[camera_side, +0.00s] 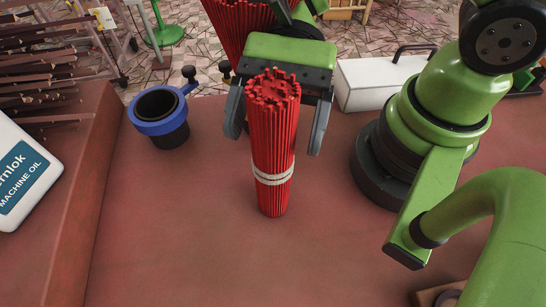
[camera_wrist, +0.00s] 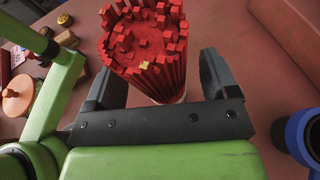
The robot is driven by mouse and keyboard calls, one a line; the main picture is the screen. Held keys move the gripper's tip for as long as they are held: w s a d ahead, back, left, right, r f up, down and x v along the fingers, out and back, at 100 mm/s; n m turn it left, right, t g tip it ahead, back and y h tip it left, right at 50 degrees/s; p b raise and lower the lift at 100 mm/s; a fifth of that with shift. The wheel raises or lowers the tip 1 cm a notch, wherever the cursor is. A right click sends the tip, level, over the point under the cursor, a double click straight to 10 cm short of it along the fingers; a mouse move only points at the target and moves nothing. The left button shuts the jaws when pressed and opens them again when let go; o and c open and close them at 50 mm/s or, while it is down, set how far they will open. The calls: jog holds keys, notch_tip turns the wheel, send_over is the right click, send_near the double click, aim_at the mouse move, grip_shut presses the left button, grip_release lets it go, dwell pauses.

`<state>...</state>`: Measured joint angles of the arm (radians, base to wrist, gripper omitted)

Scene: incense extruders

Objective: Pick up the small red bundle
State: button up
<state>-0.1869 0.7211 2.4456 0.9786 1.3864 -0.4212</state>
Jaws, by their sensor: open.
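The small red bundle (camera_side: 273,140) of thin sticks stands upright on the reddish-brown table, with a white band around its lower part. It also shows in the wrist view (camera_wrist: 145,45), where I see its uneven top ends. My gripper (camera_side: 274,142) is open, its dark fingers apart at the left and right of the bundle in the side view. In the wrist view my gripper (camera_wrist: 158,70) has the bundle in front of the gap between its fingers. I cannot tell whether either finger touches it.
A larger red bundle (camera_side: 232,28) is behind my gripper. A blue-rimmed dark cup (camera_side: 160,128) stands at the left. A white machine oil bottle (camera_side: 22,170) stands at the far left by a raised ledge (camera_side: 85,150). A white box (camera_side: 375,82) is behind right.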

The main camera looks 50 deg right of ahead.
grip_shut()
jog(key=shift+r, duration=0.2)
notch_tip(320, 180, up, 39)
jog(key=shift+f, duration=0.15)
dwell(1.2)
